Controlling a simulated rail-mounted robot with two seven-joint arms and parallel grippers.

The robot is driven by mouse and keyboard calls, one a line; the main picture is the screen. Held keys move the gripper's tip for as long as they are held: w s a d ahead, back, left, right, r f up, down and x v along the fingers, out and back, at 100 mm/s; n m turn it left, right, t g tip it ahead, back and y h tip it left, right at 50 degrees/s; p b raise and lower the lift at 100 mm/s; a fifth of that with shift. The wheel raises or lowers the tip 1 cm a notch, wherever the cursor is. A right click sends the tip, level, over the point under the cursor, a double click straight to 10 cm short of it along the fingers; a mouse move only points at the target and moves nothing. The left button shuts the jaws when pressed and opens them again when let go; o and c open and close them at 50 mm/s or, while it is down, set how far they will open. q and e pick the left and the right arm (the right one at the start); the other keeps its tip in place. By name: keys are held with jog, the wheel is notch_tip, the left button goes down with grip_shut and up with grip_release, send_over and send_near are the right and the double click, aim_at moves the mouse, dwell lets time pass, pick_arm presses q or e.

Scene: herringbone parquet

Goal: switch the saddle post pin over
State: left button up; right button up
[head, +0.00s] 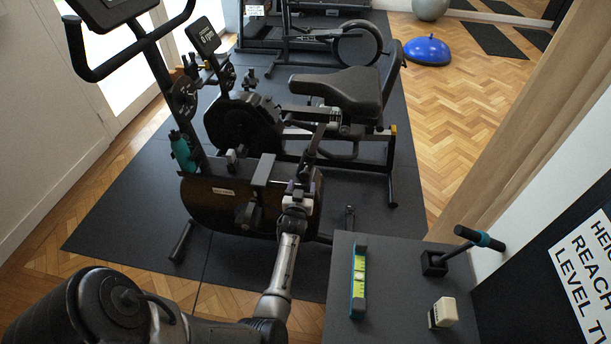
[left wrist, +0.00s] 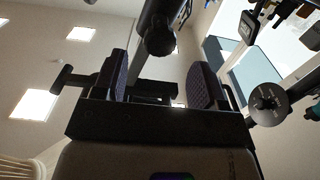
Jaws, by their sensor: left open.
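A black padded saddle (head: 345,88) sits above a dark saddle post (head: 315,145) on the near exercise bike. My left gripper (head: 303,190) is low beside the bike's body, below the saddle. In the left wrist view, its two ridged pads stand apart, so the gripper (left wrist: 161,66) is open and empty. A dark round-ended knob (left wrist: 160,36) shows beyond and between the pads, apart from them. I cannot tell whether this knob is the post's pin. The pin itself cannot be made out in the head view. My right gripper is not in view.
The near bike's brown housing (head: 235,195) and pedal (head: 250,215) are left of my gripper. A grey table (head: 400,262) at front right bears a spirit level (head: 358,280), a cream-topped block (head: 443,312) and a handled tool (head: 480,238). Another machine stands behind.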

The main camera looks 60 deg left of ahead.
aim_at(304, 177)
pick_arm(q)
jog(key=b+x, duration=0.3)
jog(key=x, duration=0.5)
jog(key=shift+c, duration=0.3)
